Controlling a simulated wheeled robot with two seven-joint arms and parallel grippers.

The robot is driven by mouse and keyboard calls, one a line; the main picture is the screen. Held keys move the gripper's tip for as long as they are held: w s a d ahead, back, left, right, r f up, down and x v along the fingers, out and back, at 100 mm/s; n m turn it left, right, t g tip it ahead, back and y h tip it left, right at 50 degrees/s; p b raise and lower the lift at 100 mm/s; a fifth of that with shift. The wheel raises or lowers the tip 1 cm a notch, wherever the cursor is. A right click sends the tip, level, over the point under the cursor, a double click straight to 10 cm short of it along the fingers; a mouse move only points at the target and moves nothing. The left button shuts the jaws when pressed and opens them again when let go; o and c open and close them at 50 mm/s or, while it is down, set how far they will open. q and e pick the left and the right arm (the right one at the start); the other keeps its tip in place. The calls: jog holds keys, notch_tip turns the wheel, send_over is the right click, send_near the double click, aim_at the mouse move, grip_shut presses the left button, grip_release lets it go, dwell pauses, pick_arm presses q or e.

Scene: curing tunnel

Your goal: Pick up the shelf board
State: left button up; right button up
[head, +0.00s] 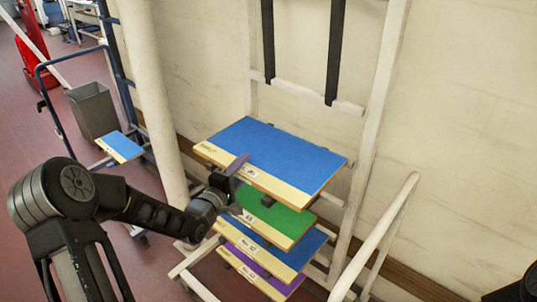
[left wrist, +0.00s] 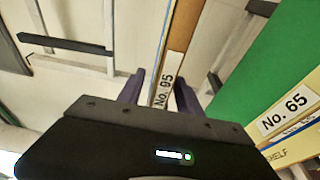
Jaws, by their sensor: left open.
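Several shelf boards lie one above another on a white rack. The top board (head: 285,150) is blue with a pale wooden front strip. Below it are a green board (head: 275,208), another blue board (head: 265,245) and a purple board (head: 250,263). My left gripper (head: 238,183) is open at the top board's front edge, one finger above it and one below. In the left wrist view, a board edge labelled No. 95 (left wrist: 166,88) lies between the open fingers. The green board (left wrist: 245,85), labelled No. 65, is at the right. I cannot tell whether either finger touches the board.
The white rack frame (head: 378,110) stands against the wall, with two dark straps (head: 336,50) above the boards. A white post (head: 150,90) stands left of the rack. Further left are a grey bin (head: 92,110) and a small blue board (head: 120,146) on a cart.

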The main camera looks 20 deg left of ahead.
aim_at(268, 155)
pick_arm(q)
jog(key=w, duration=0.3)
jog(key=shift+w+d+p, duration=0.1)
jog(key=shift+w+p, duration=0.2)
jog(key=shift+p, duration=0.05)
jog(key=shift+c, duration=0.3)
grip_shut()
dwell(1.1)
jog(key=shift+r, duration=0.1)
